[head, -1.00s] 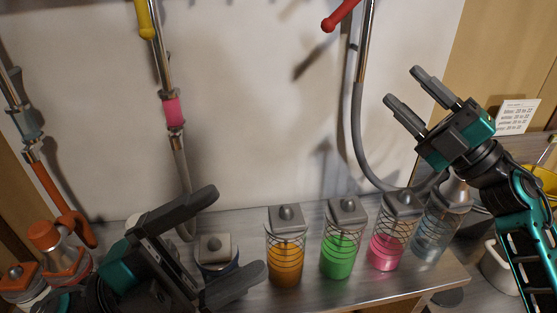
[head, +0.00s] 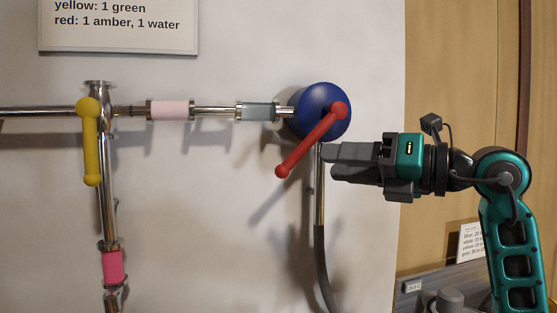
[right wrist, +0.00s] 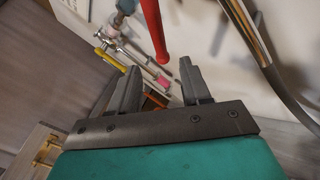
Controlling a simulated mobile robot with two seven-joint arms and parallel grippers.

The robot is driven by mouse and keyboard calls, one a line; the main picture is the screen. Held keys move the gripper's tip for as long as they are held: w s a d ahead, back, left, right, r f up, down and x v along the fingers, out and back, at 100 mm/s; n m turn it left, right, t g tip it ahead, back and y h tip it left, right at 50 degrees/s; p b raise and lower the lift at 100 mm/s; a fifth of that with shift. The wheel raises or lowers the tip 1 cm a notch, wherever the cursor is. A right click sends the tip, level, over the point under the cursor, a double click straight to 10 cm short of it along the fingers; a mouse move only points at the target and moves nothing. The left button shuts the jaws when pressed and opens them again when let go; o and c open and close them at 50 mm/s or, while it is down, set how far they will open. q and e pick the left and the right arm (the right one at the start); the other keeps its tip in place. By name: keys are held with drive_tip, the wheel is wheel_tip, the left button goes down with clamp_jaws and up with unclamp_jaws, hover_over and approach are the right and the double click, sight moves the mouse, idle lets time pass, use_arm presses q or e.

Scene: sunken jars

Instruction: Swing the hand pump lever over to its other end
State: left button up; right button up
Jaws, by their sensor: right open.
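The hand pump is a blue round body (head: 327,97) on the wall. Its red lever (head: 312,138) runs from a ball over the body down and left to a rounded free end. My right gripper (head: 330,161) comes from the right and points left, its tips just right of the lever's lower half. In the right wrist view my right gripper (right wrist: 160,65) is open and empty. The red lever (right wrist: 154,30) shows there, its end near the gap between the fingers; contact cannot be told. My left gripper is out of view.
A yellow lever (head: 90,142) hangs on a pipe at the left. A grey hose (head: 323,265) drops below the pump. Pipe sections with pink (head: 170,110) and grey-blue (head: 257,111) sleeves lead left. A sign (head: 118,22) hangs above.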

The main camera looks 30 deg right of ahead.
sight(298, 162)
drive_tip(key=p+x, duration=0.1)
drive_tip(key=x, duration=0.9)
drive_tip(key=shift+w+a+p, duration=0.2)
drive_tip(key=shift+w+p, duration=0.1)
drive_tip(key=shift+c, duration=0.3)
clamp_jaws()
